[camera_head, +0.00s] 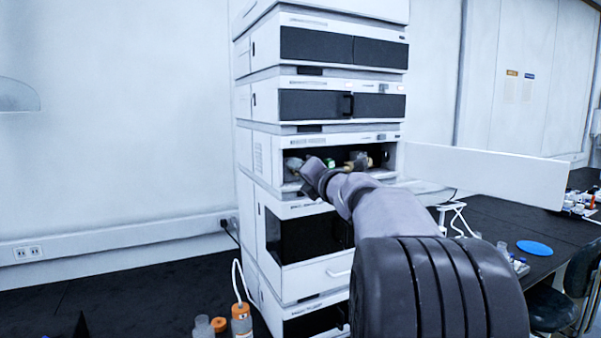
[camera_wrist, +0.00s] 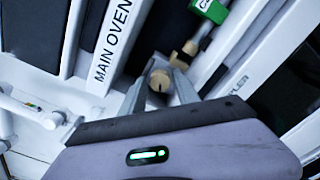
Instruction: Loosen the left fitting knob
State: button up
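The left fitting knob (camera_wrist: 160,80), a small round tan piece with a dark notch, shows between the two fingers of my gripper (camera_wrist: 163,66) in the wrist view. The fingers are apart, one on each side of it. I cannot tell whether they touch it. A second tan fitting (camera_wrist: 188,50) lies just beyond the right fingertip, beside a green and white part (camera_wrist: 211,9). In the head view my gripper (camera_head: 297,164) reaches into the left of the open compartment, and the left knob cannot be made out there. A brass-coloured fitting (camera_head: 358,163) shows at the compartment's right.
The compartment's white door (camera_head: 490,174) stands swung open to the right. Modules of the stack (camera_head: 343,45) rise above the opening, and a closed dark-windowed module (camera_head: 300,232) is below. Bottles (camera_head: 240,322) stand on the dark bench at front left.

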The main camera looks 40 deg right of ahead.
jog(key=p+v, duration=0.2)
jog(key=v, duration=1.5)
jog(key=shift+s+a, duration=0.15)
